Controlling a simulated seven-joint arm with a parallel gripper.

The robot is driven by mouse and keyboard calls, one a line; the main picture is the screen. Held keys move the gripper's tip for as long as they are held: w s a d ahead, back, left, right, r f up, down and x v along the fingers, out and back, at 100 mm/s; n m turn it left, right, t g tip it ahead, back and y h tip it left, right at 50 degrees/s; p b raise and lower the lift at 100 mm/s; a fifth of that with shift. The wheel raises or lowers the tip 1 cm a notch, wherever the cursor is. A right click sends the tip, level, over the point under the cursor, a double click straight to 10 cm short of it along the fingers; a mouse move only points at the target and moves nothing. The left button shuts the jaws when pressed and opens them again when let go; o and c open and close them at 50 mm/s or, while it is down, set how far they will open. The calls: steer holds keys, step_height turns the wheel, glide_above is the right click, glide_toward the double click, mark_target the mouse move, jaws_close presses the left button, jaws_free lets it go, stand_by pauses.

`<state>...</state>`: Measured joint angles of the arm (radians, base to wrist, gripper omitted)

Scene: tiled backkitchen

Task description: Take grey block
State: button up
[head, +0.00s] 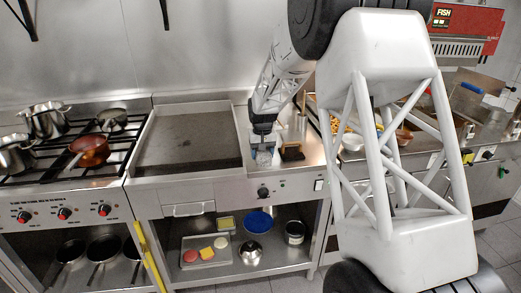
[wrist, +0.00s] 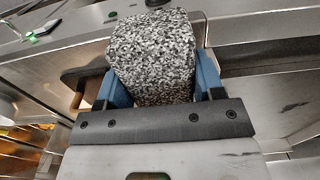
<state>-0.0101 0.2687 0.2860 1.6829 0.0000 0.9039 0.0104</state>
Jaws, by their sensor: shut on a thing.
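The grey block (wrist: 153,58) has a speckled black-and-white surface and fills the upper middle of the wrist view. My gripper (wrist: 155,90) is shut on it, with a blue finger on each side. In the head view the grey block (head: 263,159) shows small below my gripper (head: 263,150), over the steel counter to the right of the griddle. I cannot tell whether the block touches the counter.
A dark block-like thing (head: 292,152) stands close to the right of my gripper. The griddle (head: 188,138) is to the left, and a stove with pans (head: 90,150) is further left. A white bowl (head: 352,142) is to the right. A shelf below holds a tray (head: 206,255).

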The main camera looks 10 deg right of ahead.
steer(key=shift+s+r, duration=0.1)
steer(key=shift+s, duration=0.9)
